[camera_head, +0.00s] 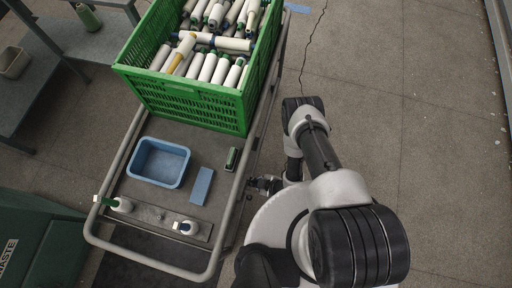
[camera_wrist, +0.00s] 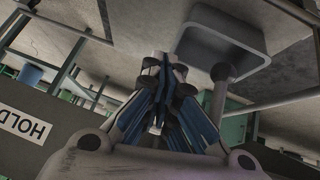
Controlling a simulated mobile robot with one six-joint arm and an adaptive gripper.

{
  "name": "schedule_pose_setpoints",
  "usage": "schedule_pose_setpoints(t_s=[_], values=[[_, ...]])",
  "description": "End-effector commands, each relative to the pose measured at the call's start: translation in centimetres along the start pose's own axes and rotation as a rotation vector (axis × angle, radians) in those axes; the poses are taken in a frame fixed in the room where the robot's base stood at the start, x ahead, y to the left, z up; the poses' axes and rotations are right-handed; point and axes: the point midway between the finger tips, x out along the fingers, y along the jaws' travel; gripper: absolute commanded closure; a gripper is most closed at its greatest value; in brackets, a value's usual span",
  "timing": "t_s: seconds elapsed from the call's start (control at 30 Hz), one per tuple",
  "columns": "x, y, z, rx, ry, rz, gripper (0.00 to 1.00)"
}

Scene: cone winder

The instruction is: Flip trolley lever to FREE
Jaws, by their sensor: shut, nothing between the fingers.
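The trolley (camera_head: 134,228) has a grey tube frame and stands left of centre in the head view. My gripper (camera_head: 265,184) is beside the trolley's right side rail. In the wrist view my gripper (camera_wrist: 165,72) has its blue-black fingers together, with nothing seen between them. Just right of the fingers in the wrist view is a grey rod with a rounded knob (camera_wrist: 221,72), which may be the lever. Whether it touches the fingers I cannot tell. A white plate reading HOLD (camera_wrist: 24,126) shows at the left. No FREE mark is readable.
A green crate (camera_head: 185,103) full of yarn tubes stands on the trolley. A dark green waste bin (camera_head: 40,240) stands left. Floor to the right is open.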

Motion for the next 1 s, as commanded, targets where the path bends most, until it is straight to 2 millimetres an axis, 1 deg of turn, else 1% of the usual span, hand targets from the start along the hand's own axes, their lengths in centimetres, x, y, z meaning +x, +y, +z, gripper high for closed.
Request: schedule_pose_setpoints(t_s=[0.1,0.33,1.0], values=[[0.3,-0.6,0.3,-0.001,-0.001,0.000,1.00],[0.6,-1.2,0.5,-0.001,0.000,0.000,1.00],[0.7,-1.4,0.6,-0.001,0.000,0.001,1.00]])
